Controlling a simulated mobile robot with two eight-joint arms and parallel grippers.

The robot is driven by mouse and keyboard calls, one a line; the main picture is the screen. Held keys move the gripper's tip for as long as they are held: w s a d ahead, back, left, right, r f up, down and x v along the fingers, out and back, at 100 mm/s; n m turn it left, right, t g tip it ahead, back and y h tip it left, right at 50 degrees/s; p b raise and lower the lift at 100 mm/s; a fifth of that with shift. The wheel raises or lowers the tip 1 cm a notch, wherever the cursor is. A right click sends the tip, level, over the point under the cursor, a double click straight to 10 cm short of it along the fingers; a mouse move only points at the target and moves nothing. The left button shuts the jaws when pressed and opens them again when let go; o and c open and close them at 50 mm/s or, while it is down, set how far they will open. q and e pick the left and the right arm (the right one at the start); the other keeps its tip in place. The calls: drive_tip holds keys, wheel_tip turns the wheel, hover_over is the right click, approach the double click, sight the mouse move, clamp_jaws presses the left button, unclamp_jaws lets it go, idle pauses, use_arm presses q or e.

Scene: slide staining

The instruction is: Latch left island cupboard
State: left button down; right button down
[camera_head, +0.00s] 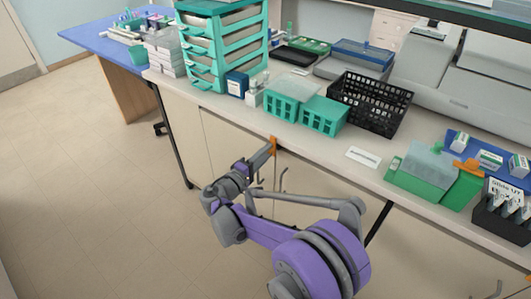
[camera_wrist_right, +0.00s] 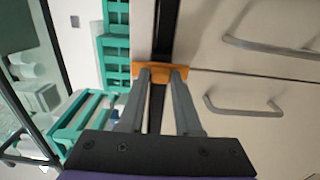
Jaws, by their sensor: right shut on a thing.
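The island cupboard has pale doors (camera_head: 222,145) under the white worktop. An orange latch (camera_head: 274,144) sits at the top of the cupboard front, just below the worktop edge. It also shows in the wrist view (camera_wrist_right: 150,69), beside a dark gap along the cupboard front. My right gripper (camera_head: 269,149) reaches up to the latch, and its two grey fingers (camera_wrist_right: 161,77) are shut on it. The fingers hide part of the latch, so I cannot tell whether it is fastened. Grey bar handles (camera_wrist_right: 245,108) stick out from the cupboard front. My left gripper is not in view.
On the worktop (camera_head: 318,143) stand a teal drawer tower (camera_head: 205,55), teal racks (camera_head: 322,116), a black basket (camera_head: 372,103) and a green box (camera_head: 420,175). A blue-topped table (camera_head: 92,38) stands at the back left. The floor (camera_head: 90,170) at left is clear.

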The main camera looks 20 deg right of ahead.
idle(0.5)
drive_tip(key=c, duration=0.6)
unclamp_jaws()
drive_tip(key=v, duration=1.1)
drive_tip(key=shift+p, duration=0.35)
drive_tip(key=shift+d, duration=0.1)
